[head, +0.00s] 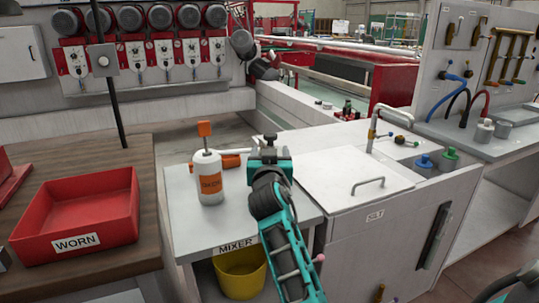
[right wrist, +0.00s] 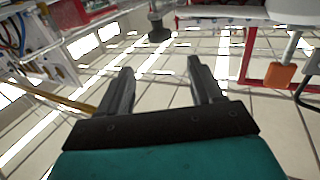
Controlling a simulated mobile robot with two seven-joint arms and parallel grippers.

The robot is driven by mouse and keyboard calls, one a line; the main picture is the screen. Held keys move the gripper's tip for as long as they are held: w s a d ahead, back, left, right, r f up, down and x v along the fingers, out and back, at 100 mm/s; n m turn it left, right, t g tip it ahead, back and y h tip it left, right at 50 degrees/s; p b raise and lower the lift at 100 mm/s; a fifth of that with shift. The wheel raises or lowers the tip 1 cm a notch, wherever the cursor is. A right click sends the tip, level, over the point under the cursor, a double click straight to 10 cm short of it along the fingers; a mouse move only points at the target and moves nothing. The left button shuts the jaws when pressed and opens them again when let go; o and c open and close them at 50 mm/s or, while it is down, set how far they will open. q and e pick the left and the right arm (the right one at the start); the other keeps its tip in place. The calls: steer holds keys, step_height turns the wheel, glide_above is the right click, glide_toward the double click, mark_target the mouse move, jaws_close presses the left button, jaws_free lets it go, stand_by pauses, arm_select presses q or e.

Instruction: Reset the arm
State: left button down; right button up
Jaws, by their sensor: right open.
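My right arm reaches up from the bottom middle of the head view. Its gripper (head: 269,140) is above the small white table, just right of the white bottle, and points away from me. In the right wrist view the gripper (right wrist: 160,75) has its two dark fingers spread apart with nothing between them. That view appears upside down. My left gripper is not in view.
A white bottle (head: 208,178) with an orange top stands on the small white table (head: 240,208), an orange-handled item (head: 230,160) behind it. A red WORN bin (head: 78,215) is left. The yellow MIXER bucket (head: 240,274) sits below. A white SILT cabinet (head: 360,240) is right.

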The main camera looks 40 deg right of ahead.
stand_by(0.6)
steer(key=s+a+f+n+g+y, duration=0.2)
steer(key=s+a+f+g+y, duration=0.15)
steer(key=s+f, duration=0.5)
steer(key=s+a+f+n+g+y, duration=0.2)
steer(key=s+a+f, duration=0.2)
steer(key=s+f, duration=0.45)
steer(key=s+a+f+n+g+y, duration=0.3)
steer(key=s+a, duration=0.2)
steer(key=s, duration=0.4)
steer(key=s+a+f+n+g+y, duration=0.25)
steer(key=s+a, duration=0.25)
steer(key=s, duration=0.4)
arm_select(q)
steer(key=p, duration=0.1)
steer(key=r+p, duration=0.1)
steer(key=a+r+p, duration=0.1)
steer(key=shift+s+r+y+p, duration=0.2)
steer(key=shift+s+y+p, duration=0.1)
arm_select(e)
steer(key=w+a+f+t+y, duration=0.1)
steer(key=w+a+f+t, duration=0.2)
steer(key=w+f+t, duration=0.2)
steer(key=w+t, duration=0.2)
steer(key=w, duration=0.1)
steer(key=shift+f+y, duration=0.2)
steer(key=shift+y, duration=0.1)
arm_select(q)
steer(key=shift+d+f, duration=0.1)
